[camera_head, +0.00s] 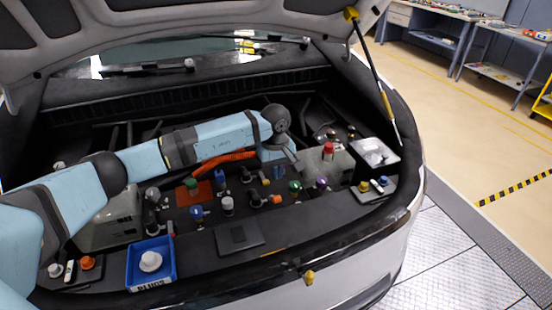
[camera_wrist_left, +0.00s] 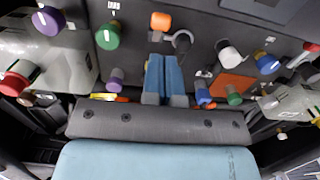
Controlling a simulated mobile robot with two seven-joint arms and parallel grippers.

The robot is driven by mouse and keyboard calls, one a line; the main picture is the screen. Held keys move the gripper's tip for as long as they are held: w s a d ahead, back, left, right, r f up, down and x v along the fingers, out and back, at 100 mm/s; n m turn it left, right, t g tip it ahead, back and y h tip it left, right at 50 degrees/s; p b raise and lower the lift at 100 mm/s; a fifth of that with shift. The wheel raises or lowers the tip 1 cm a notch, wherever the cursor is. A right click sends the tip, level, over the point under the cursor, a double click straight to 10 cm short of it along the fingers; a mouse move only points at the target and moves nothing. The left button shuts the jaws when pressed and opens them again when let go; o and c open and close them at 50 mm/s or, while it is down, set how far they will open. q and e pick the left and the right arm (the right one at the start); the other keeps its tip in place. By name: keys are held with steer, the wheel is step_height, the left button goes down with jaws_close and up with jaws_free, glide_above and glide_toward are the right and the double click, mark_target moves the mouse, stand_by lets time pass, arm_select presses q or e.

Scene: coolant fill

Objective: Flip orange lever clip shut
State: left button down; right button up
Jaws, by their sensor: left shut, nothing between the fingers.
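The orange lever clip (camera_head: 276,199) sits on the dark panel of the engine bay, just right of a black fitting (camera_head: 256,199). In the left wrist view the orange clip (camera_wrist_left: 160,21) shows at the top, with the black fitting (camera_wrist_left: 182,41) close beside it. My left gripper (camera_head: 279,176) points down over the bay, behind the clip in the head view. In the left wrist view the blue fingers of my left gripper (camera_wrist_left: 164,60) are together and empty, apart from the clip in the picture. Whether the clip is fully closed is too small to tell. My right gripper is not in view.
Caps stand close around: a green cap (camera_wrist_left: 107,37), a purple cap (camera_head: 321,184), a white cap (camera_head: 227,204) and a blue cap (camera_head: 197,212). A blue bin (camera_head: 134,277) stands at the front left. The raised hood (camera_head: 190,28) hangs above.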

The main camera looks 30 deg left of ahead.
mark_target(277, 197)
arm_select(q)
step_height(277, 197, down, 7)
steer(key=shift+s+d+f+p, duration=0.1)
steer(key=shift+d+p, duration=0.05)
steer(key=shift+p, duration=0.3)
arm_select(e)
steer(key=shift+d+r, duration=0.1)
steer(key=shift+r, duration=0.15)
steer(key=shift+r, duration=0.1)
